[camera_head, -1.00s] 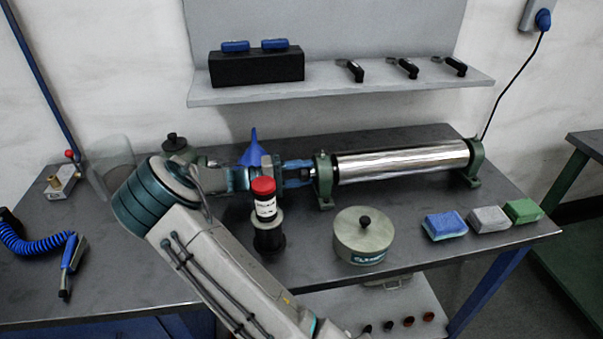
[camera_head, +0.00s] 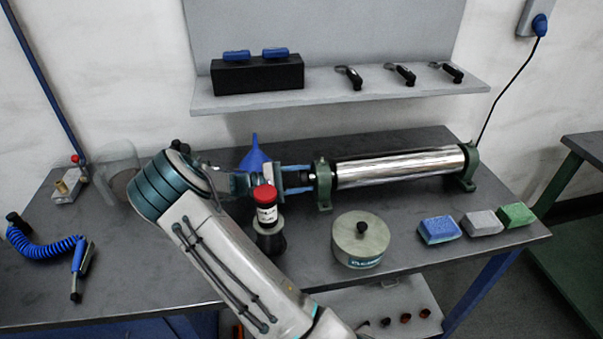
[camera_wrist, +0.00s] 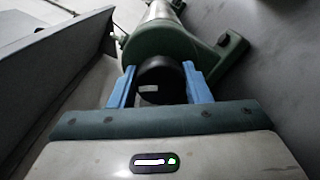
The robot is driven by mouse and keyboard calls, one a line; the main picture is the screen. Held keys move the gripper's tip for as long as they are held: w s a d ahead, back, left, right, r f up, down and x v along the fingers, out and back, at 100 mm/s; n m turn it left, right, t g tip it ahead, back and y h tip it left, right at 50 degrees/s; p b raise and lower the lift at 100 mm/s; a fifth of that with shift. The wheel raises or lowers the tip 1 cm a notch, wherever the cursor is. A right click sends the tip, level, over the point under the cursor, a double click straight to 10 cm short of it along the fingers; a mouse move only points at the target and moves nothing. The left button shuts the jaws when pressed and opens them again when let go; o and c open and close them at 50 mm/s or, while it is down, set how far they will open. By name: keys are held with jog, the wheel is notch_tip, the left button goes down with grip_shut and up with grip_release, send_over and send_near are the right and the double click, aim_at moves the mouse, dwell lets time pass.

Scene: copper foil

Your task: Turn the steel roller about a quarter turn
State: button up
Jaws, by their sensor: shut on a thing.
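The shiny steel roller (camera_head: 400,167) lies level between two green bearing stands (camera_head: 323,185) on the dark bench. It also shows at the top of the wrist view (camera_wrist: 160,10), beyond the green stand (camera_wrist: 160,42). My gripper (camera_head: 308,178) is at the roller's left end. In the wrist view, the two blue fingers of my gripper (camera_wrist: 160,85) are on either side of a round black knob (camera_wrist: 160,78) with a small pale mark on its face. They are shut on this knob, which sits at the roller's end against the near stand.
A blue funnel (camera_head: 255,158) is behind my wrist. Blue, grey and green blocks (camera_head: 476,223) lie at front right. A shelf (camera_head: 330,88) hangs behind.

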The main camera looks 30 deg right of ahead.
jog(key=n+p, duration=0.3)
jog(key=n, duration=0.2)
jog(key=shift+r+n, duration=0.15)
jog(key=shift+n, duration=0.15)
jog(key=n+p, duration=0.2)
jog(key=n, duration=0.2)
jog(key=shift+n, duration=0.4)
jog(key=o, duration=0.9)
jog(key=shift+o, duration=0.2)
jog(key=shift+a+f, duration=0.15)
jog(key=shift+f, duration=0.05)
jog(key=b+v, duration=0.3)
jog(key=v, duration=1)
jog(key=shift+w+a+r, duration=0.1)
jog(key=shift+w+a, duration=0.05)
jog(key=shift+a, duration=0.2)
